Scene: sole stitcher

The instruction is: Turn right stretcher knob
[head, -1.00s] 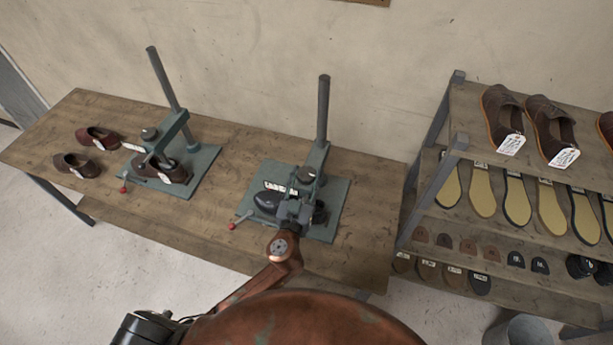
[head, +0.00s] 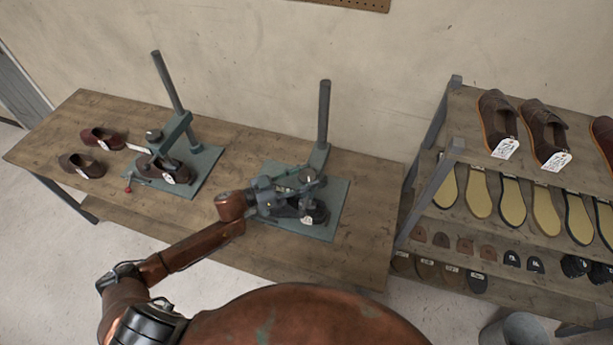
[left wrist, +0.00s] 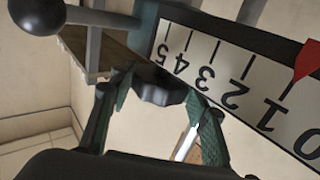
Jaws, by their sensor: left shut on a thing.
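The right stretcher stands on the bench with a grey upright post (head: 323,112) and a green base plate (head: 333,208). My left gripper (head: 300,187) reaches over it from the left and covers much of it. In the left wrist view, the two green-padded fingers (left wrist: 160,100) are shut on a dark knob (left wrist: 158,88), one on each side. A white scale (left wrist: 225,78) numbered 0 to 5 lies beside the knob, with a red pointer (left wrist: 305,60) near the 0 and 1 end. My right gripper is not in view.
The left stretcher (head: 168,85) holds a brown shoe (head: 160,172). Two loose shoes (head: 82,165) lie at the bench's left end. A shelf rack (head: 440,180) with shoes and soles stands right of the bench (head: 365,215). A dark ball (left wrist: 35,15) shows at the wrist view's top left.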

